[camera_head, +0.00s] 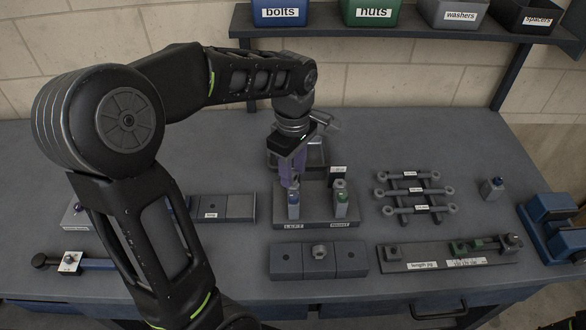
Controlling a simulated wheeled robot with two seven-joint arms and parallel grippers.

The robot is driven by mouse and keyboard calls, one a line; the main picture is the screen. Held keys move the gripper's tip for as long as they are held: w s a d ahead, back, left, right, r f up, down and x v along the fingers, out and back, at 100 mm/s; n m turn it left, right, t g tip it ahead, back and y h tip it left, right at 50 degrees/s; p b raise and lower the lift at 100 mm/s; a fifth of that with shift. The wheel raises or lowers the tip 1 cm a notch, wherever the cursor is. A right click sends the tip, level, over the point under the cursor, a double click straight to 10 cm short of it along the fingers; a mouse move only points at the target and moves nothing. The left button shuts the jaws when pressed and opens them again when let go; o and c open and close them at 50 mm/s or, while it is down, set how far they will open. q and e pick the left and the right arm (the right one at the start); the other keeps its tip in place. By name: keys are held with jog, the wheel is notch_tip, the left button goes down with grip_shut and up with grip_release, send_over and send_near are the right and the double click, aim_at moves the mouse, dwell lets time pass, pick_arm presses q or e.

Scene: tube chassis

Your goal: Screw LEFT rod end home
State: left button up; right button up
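A dark stand (317,222) in the middle of the bench has a front label whose left part reads LEFT. Two upright grey blocks stand on it. The left block (293,208) has a blue part on top, and the right block (341,207) has a green part with a grey piece above it. My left gripper (291,181) points down directly over the left block, its fingertips at or very close to the blue part. Whether the fingers are shut on a rod end there is too small to tell. My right gripper is not in view.
Several labelled rods with ring ends (411,191) lie on a rack to the right. A length jig (447,254), a grey block with a nut-like piece (319,261) and a blue vise (552,220) are nearby. A shelf (400,27) with labelled bins runs behind.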

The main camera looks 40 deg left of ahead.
pick_arm(q)
jog(key=shift+r+p, duration=1)
jog(key=shift+r, duration=0.45)
jog(key=shift+f, duration=0.1)
jog(key=m, duration=0.4)
jog(key=shift+m, duration=0.4)
jog(key=m, duration=0.3)
jog(key=m, duration=0.2)
jog(key=shift+m+p, duration=0.3)
jog(key=shift+p, duration=0.05)
jog(key=m, duration=0.5)
